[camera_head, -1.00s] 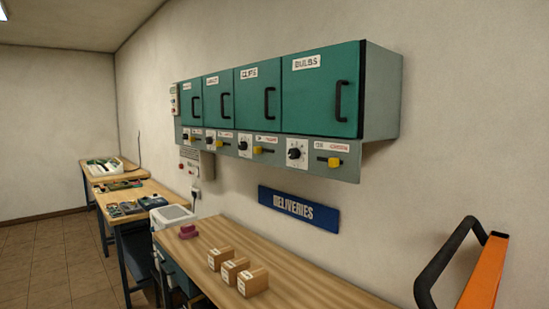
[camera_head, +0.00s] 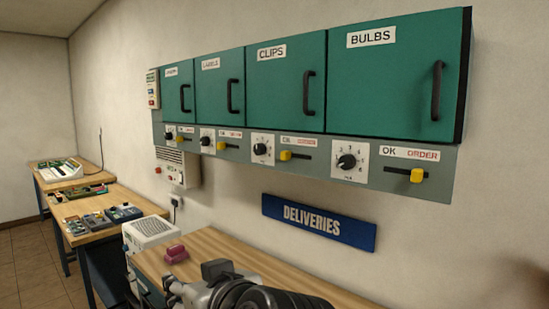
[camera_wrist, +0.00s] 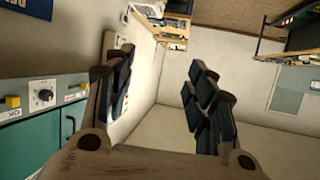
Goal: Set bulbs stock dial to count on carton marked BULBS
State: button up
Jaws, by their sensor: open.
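The BULBS cupboard (camera_head: 400,85) is a teal door with a black handle at the right end of the wall cabinet. The bulbs stock dial (camera_head: 347,162) is a black knob on a white numbered plate below it; its exact setting is too small to read. No carton shows now. My gripper (camera_wrist: 160,90) is open and empty in the wrist view, its two dark-padded fingers wide apart. A dial (camera_wrist: 42,95) shows upside down left of the fingers, apart from them; I cannot tell whose it is. My arm covers the lower middle of the head view.
A yellow slider (camera_head: 417,175) sits right of the bulbs dial, under an OK/ORDER label. The clips dial (camera_head: 262,148) is to the left. A blue DELIVERIES sign (camera_head: 318,222) hangs below. The wooden bench (camera_head: 205,246) carries a pink object (camera_head: 176,253).

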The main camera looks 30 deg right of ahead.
aim_at(345, 161)
jog(key=w+d+r+m+t+h+p, duration=0.1)
jog(key=w+d+r+m+t+h, duration=0.15)
jog(key=w+d+r+h, duration=0.4)
jog(key=w+d+r+m+t+h+p, duration=0.1)
jog(key=w+d+r+m+h, duration=0.2)
jog(key=r, duration=0.6)
jog(key=s+d+m+g+h+p, duration=0.2)
jog(key=s+d+m+g+h, duration=0.6)
jog(key=d+g, duration=0.25)
jog(key=shift+n+t+h, duration=0.3)
jog(key=shift+n+h, duration=0.35)
jog(key=b+x, duration=0.1)
jog(key=x, duration=0.5)
jog(key=b+x, duration=0.2)
jog(key=x, duration=0.3)
jog(key=b+x, duration=0.1)
jog(key=x, duration=0.5)
jog(key=shift+w+d+f, duration=0.1)
jog(key=shift+d+f, duration=0.25)
jog(key=shift+c, duration=0.6)
jog(key=c, duration=0.9)
